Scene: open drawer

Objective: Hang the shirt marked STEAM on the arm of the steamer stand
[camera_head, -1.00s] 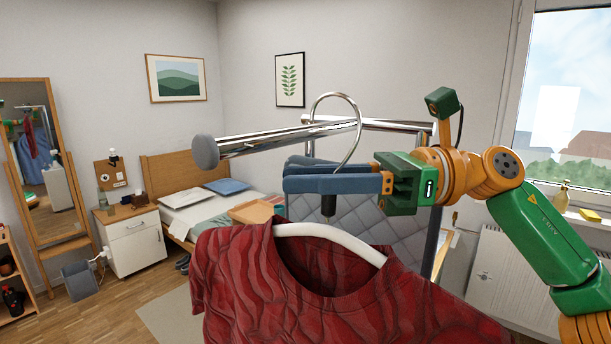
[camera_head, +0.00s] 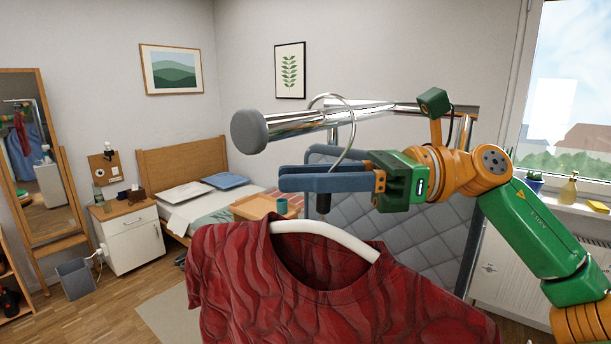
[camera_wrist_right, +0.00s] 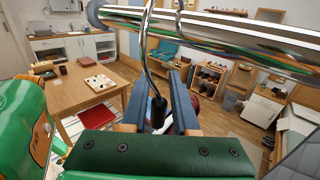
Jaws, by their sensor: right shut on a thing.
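My right gripper (camera_head: 325,181) is shut on the black neck of a hanger; its fingers also show in the right wrist view (camera_wrist_right: 160,112). The white hanger (camera_head: 325,236) carries a dark red shirt (camera_head: 290,300), hanging upright below the gripper. No STEAM mark is visible. The steamer stand's chrome arm (camera_head: 300,124) has a grey end cap (camera_head: 248,131) and passes just above the fingers. The metal hook (camera_head: 349,130) rises in front of the arm and curves over its top. The tip is hidden in the head view; I cannot tell whether it touches the arm. My left gripper is out of view.
A grey quilted panel (camera_head: 415,235) stands behind the gripper, below the arm. A bed, a white cabinet (camera_head: 132,240) and a mirror (camera_head: 38,160) are farther back left. A window sill (camera_head: 560,205) is at right. A wooden table (camera_wrist_right: 85,95) shows in the wrist view.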

